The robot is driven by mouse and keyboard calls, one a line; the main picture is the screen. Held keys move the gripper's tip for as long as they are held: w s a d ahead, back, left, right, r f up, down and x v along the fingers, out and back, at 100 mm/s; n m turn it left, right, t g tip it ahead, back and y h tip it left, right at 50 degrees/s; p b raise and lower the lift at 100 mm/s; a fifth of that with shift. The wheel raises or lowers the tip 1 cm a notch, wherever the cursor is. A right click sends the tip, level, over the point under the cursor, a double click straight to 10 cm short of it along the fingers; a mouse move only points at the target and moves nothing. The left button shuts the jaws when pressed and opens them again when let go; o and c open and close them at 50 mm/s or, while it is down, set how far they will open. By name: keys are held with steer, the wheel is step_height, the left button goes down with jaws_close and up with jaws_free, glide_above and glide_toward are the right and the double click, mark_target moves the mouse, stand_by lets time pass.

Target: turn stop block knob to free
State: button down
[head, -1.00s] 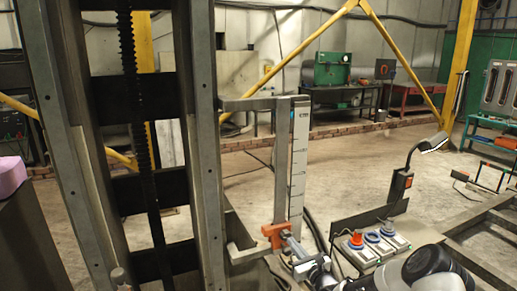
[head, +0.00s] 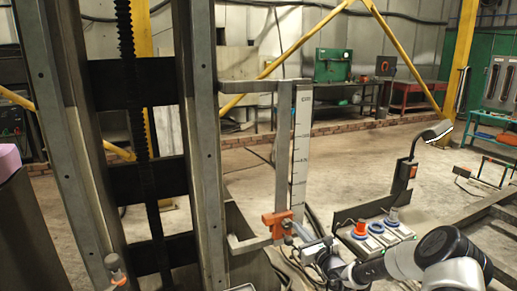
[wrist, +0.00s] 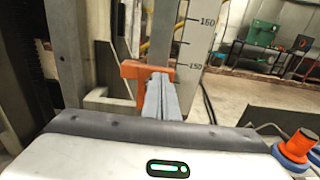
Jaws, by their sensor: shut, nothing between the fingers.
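The orange stop block (head: 276,224) sits on a grey vertical bar beside a white scale (head: 301,150), low down near the column. It also shows in the wrist view (wrist: 132,70), straight ahead, near the scale's 150 mark. My gripper (head: 296,231) is shut and empty, its fingers pointing at the block's front right side. In the wrist view the closed fingertips (wrist: 160,80) overlap the block's lower right part. The knob is not clearly visible; the fingers cover that part of the block. I cannot tell whether they touch it, nor which way the knob is turned.
Grey brackets (head: 248,86) hold the bar to the tall column (head: 207,150) on the left. Open floor lies behind the scale.

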steer(key=shift+b+x, duration=0.75)
steer(key=shift+x, duration=1.45)
steer(key=shift+f, duration=0.35)
steer(key=shift+s+a+f+p, duration=0.2)
steer(key=shift+s+a+p, duration=0.25)
steer(key=shift+p, duration=0.5)
steer(key=shift+w+a+r, duration=0.1)
steer(key=shift+r+p, duration=0.3)
steer(key=shift+p, duration=0.1)
steer(key=p, duration=0.4)
glide_toward(291, 224)
steer(key=shift+a+r, duration=0.95)
steer(key=shift+r, duration=0.5)
steer(key=shift+w, duration=0.5)
